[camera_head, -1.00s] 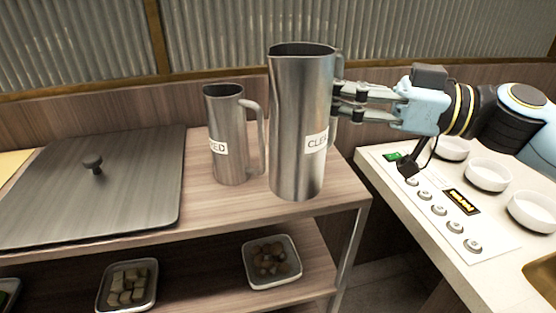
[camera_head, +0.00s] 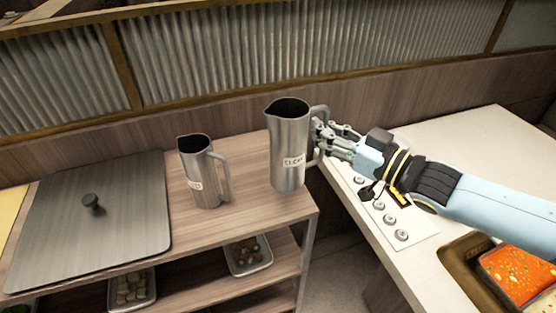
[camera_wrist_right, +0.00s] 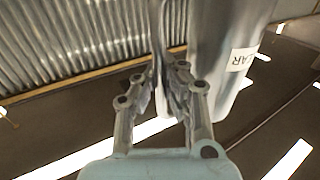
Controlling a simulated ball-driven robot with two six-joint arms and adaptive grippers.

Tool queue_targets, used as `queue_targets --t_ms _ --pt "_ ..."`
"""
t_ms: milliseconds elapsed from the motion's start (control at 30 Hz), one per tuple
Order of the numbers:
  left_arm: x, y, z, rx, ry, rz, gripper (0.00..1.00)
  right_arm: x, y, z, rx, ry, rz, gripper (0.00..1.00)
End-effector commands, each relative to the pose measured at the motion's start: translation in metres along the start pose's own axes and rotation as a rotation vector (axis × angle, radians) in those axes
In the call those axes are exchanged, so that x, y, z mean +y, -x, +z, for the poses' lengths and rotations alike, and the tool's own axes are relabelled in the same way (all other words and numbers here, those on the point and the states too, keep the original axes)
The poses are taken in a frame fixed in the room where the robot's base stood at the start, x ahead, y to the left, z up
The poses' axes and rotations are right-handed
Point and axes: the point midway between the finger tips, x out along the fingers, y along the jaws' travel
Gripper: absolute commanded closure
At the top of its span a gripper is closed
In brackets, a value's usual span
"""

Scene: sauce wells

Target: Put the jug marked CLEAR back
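The steel jug marked CLEAR (camera_head: 288,142) is upright at the right end of the wooden shelf top (camera_head: 245,190). I cannot tell whether its base touches the wood. My right gripper (camera_head: 322,140) is at its handle, on the jug's right side, with the fingers closed around the handle. In the right wrist view, the gripper (camera_wrist_right: 172,88) has its fingers close together on the handle, beside the jug body (camera_wrist_right: 222,60) with part of its label showing. A smaller steel jug (camera_head: 204,172), its label partly readable, stands to the left. My left gripper is out of view.
A dark lid with a knob (camera_head: 110,230) covers the shelf's left part. Trays of food (camera_head: 248,256) sit on the lower shelf. A white counter with round buttons (camera_head: 388,219) is at right, with an orange food pan (camera_head: 520,275). A corrugated wall panel stands behind.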

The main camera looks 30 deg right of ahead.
Motion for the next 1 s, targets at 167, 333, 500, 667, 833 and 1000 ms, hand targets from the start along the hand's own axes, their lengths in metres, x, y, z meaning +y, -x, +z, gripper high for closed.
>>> queue_targets --t_ms 167,333,500,667,833,1000 --pt "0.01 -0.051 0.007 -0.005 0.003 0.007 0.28 0.009 -0.037 0.032 0.007 0.004 0.0 1.0" --pt "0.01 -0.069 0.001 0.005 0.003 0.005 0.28 0.018 -0.075 0.051 0.006 0.001 0.001 1.0" --pt "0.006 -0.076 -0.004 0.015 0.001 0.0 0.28 0.023 -0.094 0.061 0.003 0.001 -0.001 1.0" --pt "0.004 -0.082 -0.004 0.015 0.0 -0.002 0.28 0.023 -0.096 0.067 0.002 0.001 -0.002 1.0" --pt "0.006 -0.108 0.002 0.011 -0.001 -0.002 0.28 0.023 -0.096 0.089 0.001 0.002 -0.002 1.0" --pt "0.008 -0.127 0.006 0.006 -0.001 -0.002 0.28 0.023 -0.095 0.104 0.001 0.002 -0.002 1.0"
